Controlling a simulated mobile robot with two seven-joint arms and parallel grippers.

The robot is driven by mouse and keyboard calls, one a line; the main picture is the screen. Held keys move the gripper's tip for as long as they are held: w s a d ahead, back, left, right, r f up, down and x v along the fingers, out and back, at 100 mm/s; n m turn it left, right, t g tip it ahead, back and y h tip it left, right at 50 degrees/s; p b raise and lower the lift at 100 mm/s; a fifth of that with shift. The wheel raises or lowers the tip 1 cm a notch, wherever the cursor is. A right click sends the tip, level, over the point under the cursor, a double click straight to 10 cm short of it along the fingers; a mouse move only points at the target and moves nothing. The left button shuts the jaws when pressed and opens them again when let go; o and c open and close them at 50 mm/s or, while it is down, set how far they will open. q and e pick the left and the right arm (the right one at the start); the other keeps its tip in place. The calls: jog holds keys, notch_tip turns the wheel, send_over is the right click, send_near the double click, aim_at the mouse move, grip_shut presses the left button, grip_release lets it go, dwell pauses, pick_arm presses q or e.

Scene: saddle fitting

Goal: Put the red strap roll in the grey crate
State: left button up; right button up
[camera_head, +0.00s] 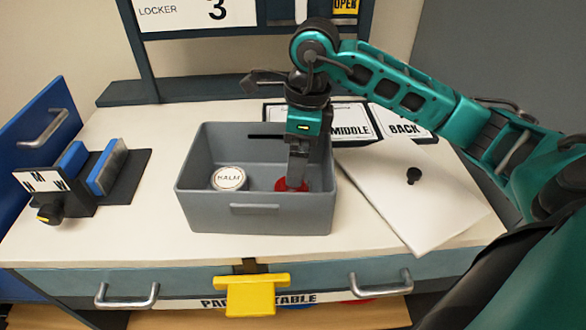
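The grey crate (255,221) stands on the white table top, open at the top. The red strap roll (281,186) is low inside it, at the right, partly hidden behind my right gripper. My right gripper (297,182) reaches down into the crate, with its fingers at the red roll. The fingers overlap in this view, so I cannot tell whether they grip the roll or only stand beside it. My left gripper is not in view.
A round white tin marked BALM (229,178) lies in the crate's left part. A white lid-like panel with a black knob (440,210) lies at the right. A brush rack (95,180) stands at the left. A yellow latch (251,295) hangs at the front edge.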

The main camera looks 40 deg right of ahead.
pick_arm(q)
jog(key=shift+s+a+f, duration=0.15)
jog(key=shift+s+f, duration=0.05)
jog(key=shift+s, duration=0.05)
pick_arm(e)
jog(key=r, duration=0.4)
jog(key=shift+s+d+r, duration=0.15)
jog(key=shift+d+r, duration=0.05)
jog(key=shift+r, duration=0.2)
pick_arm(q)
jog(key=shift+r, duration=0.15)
